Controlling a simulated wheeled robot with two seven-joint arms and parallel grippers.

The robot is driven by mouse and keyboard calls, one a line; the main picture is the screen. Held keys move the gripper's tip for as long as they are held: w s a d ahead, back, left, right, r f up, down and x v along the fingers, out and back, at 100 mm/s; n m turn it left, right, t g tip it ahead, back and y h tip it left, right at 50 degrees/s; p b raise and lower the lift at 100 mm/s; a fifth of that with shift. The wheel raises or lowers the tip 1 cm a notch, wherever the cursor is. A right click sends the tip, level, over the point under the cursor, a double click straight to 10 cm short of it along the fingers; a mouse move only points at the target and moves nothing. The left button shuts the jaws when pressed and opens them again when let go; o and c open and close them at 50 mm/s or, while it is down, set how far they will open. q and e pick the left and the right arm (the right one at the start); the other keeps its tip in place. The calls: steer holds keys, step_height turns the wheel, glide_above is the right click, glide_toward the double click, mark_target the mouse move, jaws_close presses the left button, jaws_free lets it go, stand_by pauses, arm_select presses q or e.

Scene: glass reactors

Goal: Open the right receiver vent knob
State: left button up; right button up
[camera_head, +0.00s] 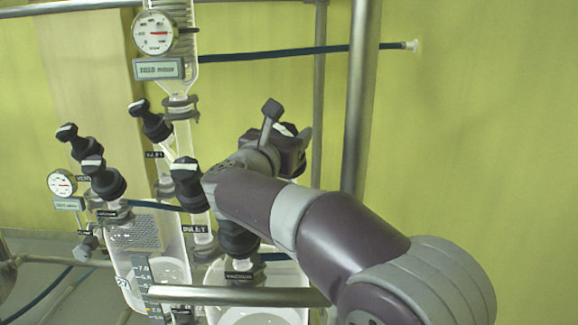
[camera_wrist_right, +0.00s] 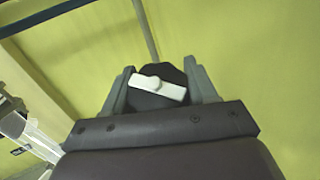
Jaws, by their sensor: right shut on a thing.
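My right gripper (camera_head: 288,140) is beyond my forearm in the head view, at the right side of the glassware. In the right wrist view, my right gripper (camera_wrist_right: 160,84) has its two grey fingers on either side of a black knob (camera_wrist_right: 150,103) with a white bar across its face. The bar tilts slightly down to the right. I take this for the right receiver vent knob; its label is hidden. In the head view only a bit of the white-marked knob (camera_head: 285,129) shows between the gripper parts. My left gripper is not in view.
Other black knobs stand close by at the left: an inlet knob (camera_head: 187,184), a vacuum knob (camera_head: 238,238) and several more. A round gauge (camera_head: 154,32) hangs above. A vertical metal post (camera_head: 360,100) stands just right of the gripper. A blue hose (camera_head: 290,53) crosses above.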

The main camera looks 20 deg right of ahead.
steer(key=n+t+y+b, duration=0.1)
steer(key=n+y+b, duration=0.1)
steer(key=n, duration=0.1)
steer(key=shift+a+f+t+y+b, duration=0.1)
steer(key=shift+f+t+y+b, duration=0.2)
steer(key=shift+t+y, duration=0.1)
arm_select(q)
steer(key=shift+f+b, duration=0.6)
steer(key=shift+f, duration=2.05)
arm_select(e)
steer(key=shift+w+a+r+n+t+y, duration=0.1)
steer(key=shift+n+t+y, duration=0.1)
steer(key=shift+n+y, duration=0.5)
steer(key=shift+w+a+r+n+t+y, duration=0.1)
steer(key=shift+n+t+y, duration=0.1)
steer(key=shift+n+y, duration=0.5)
steer(key=shift+r, duration=0.1)
steer(key=o, duration=0.9)
steer(key=shift+o, duration=0.3)
